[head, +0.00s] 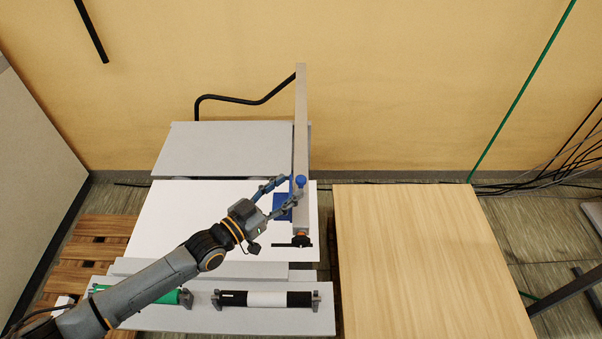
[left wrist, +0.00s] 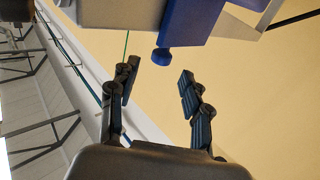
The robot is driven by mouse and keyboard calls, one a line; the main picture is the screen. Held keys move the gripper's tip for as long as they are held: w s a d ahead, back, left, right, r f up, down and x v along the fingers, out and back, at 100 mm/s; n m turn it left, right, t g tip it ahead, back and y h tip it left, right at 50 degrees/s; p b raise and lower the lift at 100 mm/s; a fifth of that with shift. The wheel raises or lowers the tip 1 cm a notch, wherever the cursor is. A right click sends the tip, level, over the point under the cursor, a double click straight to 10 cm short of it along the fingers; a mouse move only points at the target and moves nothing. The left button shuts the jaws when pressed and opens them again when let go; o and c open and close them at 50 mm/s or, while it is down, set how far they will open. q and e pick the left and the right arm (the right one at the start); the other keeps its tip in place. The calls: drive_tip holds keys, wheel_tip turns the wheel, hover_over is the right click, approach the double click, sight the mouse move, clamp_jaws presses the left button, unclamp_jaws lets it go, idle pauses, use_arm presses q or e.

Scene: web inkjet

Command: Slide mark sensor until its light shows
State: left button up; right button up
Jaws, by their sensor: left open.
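The mark sensor is a blue block (head: 283,207) on a grey upright rail (head: 301,120), above a white sheet. Its round blue knob (head: 300,181) sticks out at the rail. I see no lit light on it. My left gripper (head: 288,190) is open beside the sensor, one finger behind and one in front. In the left wrist view the open fingertips (left wrist: 160,78) are spread, with the blue knob (left wrist: 161,56) in line with the gap between them. The sensor's blue body (left wrist: 192,22) shows above the knob. Whether a finger touches it, I cannot tell.
The white web (head: 190,215) lies flat under the arm. A black and white roller (head: 265,299) and a green roller (head: 170,297) sit at the front. A wooden table (head: 430,260) stands to the right, its top clear. A black bent bar (head: 245,100) rises behind.

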sight(297, 181)
use_arm(q)
drive_tip(key=x, duration=0.5)
drive_tip(key=shift+w+d+p, duration=0.2)
drive_tip(key=shift+p, duration=0.15)
clamp_jaws()
